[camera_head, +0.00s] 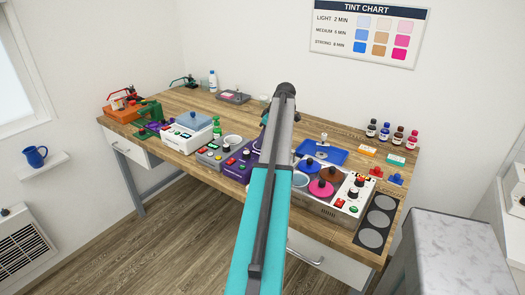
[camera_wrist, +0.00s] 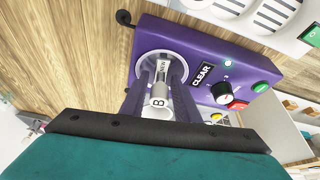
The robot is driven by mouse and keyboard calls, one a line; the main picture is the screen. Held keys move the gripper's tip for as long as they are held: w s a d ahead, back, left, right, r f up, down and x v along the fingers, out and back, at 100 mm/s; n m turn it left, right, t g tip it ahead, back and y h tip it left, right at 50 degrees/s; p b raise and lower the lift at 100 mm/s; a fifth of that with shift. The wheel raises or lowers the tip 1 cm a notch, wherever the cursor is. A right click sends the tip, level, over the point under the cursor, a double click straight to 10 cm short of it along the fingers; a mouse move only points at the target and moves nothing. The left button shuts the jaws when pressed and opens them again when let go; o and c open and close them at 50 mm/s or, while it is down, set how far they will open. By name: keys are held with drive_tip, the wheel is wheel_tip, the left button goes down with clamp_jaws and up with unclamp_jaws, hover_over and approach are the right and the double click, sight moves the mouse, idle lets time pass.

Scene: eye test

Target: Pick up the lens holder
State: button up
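In the wrist view, a slim silver and white upright piece marked "B" and "NEW" (camera_wrist: 158,101), which looks like the lens holder, stands in the round opening of a purple unit labelled CLEAR (camera_wrist: 205,50). The two dark fingers of my gripper (camera_wrist: 162,78) lie on either side of it, close to its shaft. I cannot tell whether they press on it. Its lower end is hard to see inside the opening. In the head view the purple unit (camera_head: 233,169) is partly behind my arm, which hides my fingertips and the piece.
A grey unit (camera_head: 213,150) stands left of the purple one; a white unit with coloured lids (camera_head: 322,208) stands right. A blue tray (camera_head: 333,151) lies behind it, with a small metal piece (camera_head: 324,138) standing there. Small bottles (camera_head: 384,131) line the right back edge.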

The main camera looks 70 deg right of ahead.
idle(0.5)
clamp_jaws()
drive_tip(key=shift+r, duration=0.1)
drive_tip(key=shift+r+b, duration=1.1)
drive_tip(key=shift+r, duration=3.8)
